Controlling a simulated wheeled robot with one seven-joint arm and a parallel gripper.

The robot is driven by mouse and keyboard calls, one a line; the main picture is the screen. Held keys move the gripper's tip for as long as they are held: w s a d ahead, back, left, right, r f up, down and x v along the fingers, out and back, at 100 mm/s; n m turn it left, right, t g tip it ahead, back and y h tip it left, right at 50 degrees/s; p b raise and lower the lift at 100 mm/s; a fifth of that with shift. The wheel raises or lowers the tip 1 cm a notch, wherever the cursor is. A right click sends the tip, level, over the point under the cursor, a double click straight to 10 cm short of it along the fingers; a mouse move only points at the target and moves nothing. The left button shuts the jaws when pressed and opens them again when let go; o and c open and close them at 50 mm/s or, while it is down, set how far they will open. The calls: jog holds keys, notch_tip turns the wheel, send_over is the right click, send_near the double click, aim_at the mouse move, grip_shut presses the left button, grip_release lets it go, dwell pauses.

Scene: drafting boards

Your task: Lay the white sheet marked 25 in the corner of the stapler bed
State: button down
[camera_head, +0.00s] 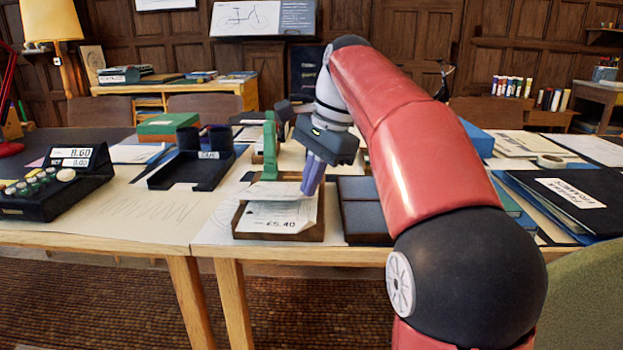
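The stapler is green (270,150) and stands at the back of a shallow wooden bed (236,234) at the front edge of the table. White sheets lie in the bed. The upper white sheet (280,209) has its right edge at my fingertips, and printing near its lower edge looks like "5.40". I cannot read a 25 on any sheet. My gripper (313,188) points down over the right side of the bed, its purple fingers close together. I cannot tell whether they pinch the sheet's edge. The fingers hide part of the bed's back right.
A dark two-part tray (365,218) stands close to the bed's right. A black holder (190,172) and a cash register (55,184) are to the left. Dark folders (565,200) lie at right. Pale paper left of the bed leaves clear room.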

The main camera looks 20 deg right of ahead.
dwell(0.3)
jog(key=c, duration=1.6)
grip_release()
jog(key=shift+a, duration=0.1)
jog(key=p+v, duration=0.3)
jog(key=v, duration=0.5)
jog(key=shift+f, duration=0.1)
